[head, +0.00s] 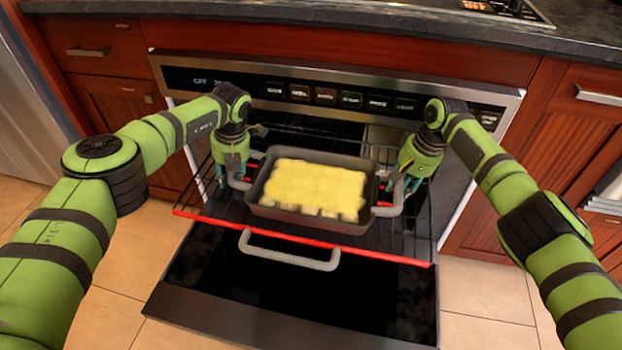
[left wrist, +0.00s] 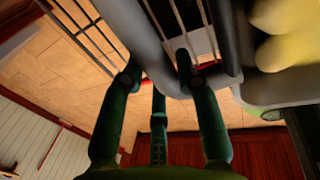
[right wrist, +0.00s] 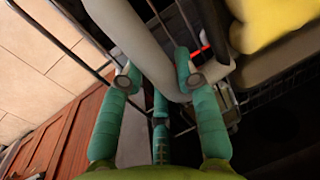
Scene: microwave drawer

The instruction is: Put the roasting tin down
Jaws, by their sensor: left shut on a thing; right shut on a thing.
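The dark grey roasting tin (head: 305,222) holds a pale yellow food (head: 313,188) and is level over the pulled-out oven rack (head: 215,207). I cannot tell whether its base touches the rack. My left gripper (head: 224,180) is shut on the tin's left handle (head: 239,182); in the left wrist view my gripper's fingers (left wrist: 158,72) are around the grey handle bar (left wrist: 140,35). My right gripper (head: 398,184) is shut on the right handle (head: 388,209); in the right wrist view its fingers (right wrist: 158,76) are around the handle (right wrist: 135,40).
The rack has a red front edge (head: 300,239). The control panel (head: 330,96) and dark countertop (head: 350,28) are behind. Wooden cabinets (head: 125,100) flank the oven.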

